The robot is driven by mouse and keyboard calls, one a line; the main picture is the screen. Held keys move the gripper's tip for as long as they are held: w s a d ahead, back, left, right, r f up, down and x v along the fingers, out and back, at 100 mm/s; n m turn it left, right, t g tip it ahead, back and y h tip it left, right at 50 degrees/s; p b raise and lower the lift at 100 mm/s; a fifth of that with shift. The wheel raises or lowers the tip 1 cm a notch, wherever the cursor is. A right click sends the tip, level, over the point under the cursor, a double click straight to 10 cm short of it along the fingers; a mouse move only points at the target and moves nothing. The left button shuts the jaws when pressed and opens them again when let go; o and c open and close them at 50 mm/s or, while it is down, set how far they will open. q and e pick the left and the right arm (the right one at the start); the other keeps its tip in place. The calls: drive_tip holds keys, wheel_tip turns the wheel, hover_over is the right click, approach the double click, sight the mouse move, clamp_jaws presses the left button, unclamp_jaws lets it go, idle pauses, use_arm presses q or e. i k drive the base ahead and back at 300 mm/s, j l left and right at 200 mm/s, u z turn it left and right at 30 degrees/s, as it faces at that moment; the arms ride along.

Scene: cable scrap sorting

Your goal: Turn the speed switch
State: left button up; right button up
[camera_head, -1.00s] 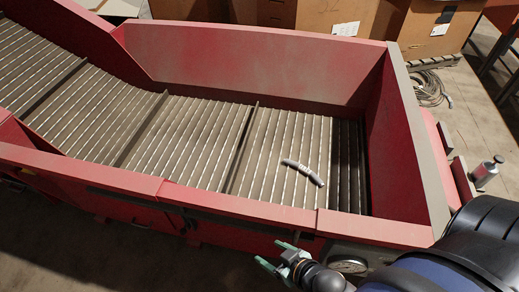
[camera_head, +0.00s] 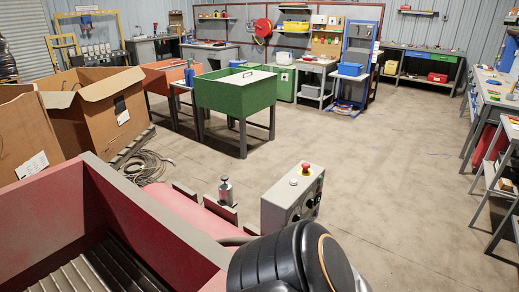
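A grey control box (camera_head: 293,198) stands at the right end of the red machine, just beyond my arm. Part of my own black arm fills the bottom centre and covers the area in front of the box. Neither gripper is in view.
The red conveyor trough (camera_head: 165,232) is at the lower left. A metal cylinder (camera_head: 226,190) stands beside the box. Coiled cable (camera_head: 145,166) and cardboard boxes (camera_head: 98,112) lie behind. A green bin (camera_head: 236,103) stands farther back. The floor right of the box is clear.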

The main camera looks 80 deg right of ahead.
sight(297, 217)
drive_tip(key=z, duration=2.85)
